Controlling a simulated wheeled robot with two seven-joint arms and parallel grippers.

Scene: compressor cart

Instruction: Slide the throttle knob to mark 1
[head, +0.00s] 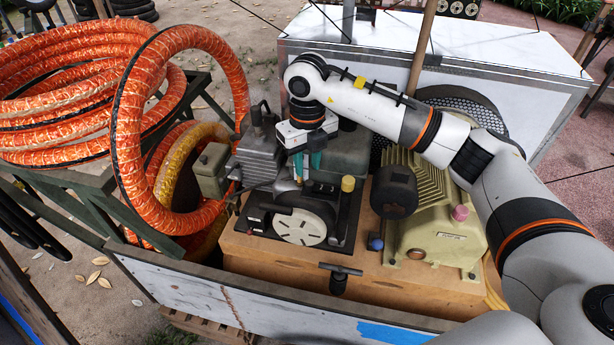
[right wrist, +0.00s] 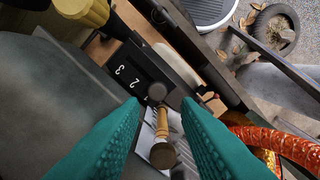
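The throttle knob (right wrist: 162,152) shows in the right wrist view as a dark round end on a brass-coloured stem, with another dark round piece at the stem's far end. A dark scale plate (right wrist: 130,78) beside it shows the numbers 2 and 3; I cannot see mark 1. My right gripper (right wrist: 166,105) is open, its teal fingers on either side of the knob with gaps showing. In the head view my right gripper (head: 305,168) points down over the small engine (head: 300,215), and the knob is too small to make out there. My left gripper is not in view.
A yellow cap (head: 348,184) stands right of the gripper, and a grey finned block (head: 258,155) stands left. A ribbed beige machine (head: 440,225) is further right. Orange hose coils (head: 60,85) fill the left. A white box (head: 480,50) stands behind.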

